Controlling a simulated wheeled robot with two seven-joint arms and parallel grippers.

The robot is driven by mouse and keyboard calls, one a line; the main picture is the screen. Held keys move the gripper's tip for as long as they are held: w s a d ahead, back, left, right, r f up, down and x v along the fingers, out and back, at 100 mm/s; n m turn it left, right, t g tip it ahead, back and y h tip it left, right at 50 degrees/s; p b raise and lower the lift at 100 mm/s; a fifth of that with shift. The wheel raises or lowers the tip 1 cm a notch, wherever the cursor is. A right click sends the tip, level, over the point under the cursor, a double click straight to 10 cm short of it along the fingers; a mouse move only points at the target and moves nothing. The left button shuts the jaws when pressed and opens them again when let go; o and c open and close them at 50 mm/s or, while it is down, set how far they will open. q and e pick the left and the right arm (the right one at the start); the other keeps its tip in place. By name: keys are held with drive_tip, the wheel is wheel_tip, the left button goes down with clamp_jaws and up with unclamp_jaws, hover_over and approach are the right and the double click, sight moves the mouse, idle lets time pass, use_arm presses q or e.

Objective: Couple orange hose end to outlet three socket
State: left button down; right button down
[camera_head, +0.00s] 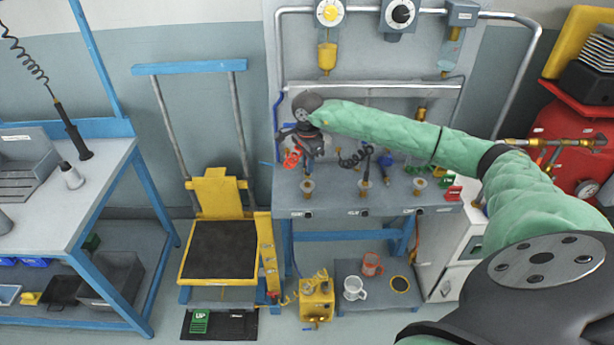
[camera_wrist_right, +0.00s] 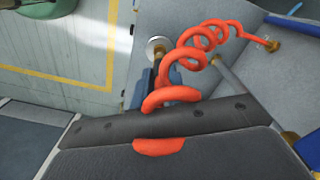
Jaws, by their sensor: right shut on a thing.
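The orange hose (camera_head: 292,159) shows at the left end of the bench. In the right wrist view the coiled orange hose (camera_wrist_right: 200,45) runs from a brass fitting (camera_wrist_right: 272,46) to my right gripper (camera_wrist_right: 158,122). Orange shows on both sides of the dark fingers, which are shut on it; the hose end itself is largely hidden. In the head view my right gripper (camera_head: 306,148) is above the left outlet socket (camera_head: 308,186). A middle socket (camera_head: 363,186) and a right socket (camera_head: 420,184) stand along the bench front; their labels are too small to read. My left gripper is out of view.
A black coiled hose (camera_head: 352,160) and blue-and-black handles (camera_head: 385,164) are on the grey bench (camera_head: 337,201). A yellow-framed cart (camera_head: 217,192) stands left. A pipe (camera_head: 375,86) crosses the back panel.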

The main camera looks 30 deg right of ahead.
drive_tip(key=shift+r, duration=1.2)
drive_tip(key=shift+a, duration=0.1)
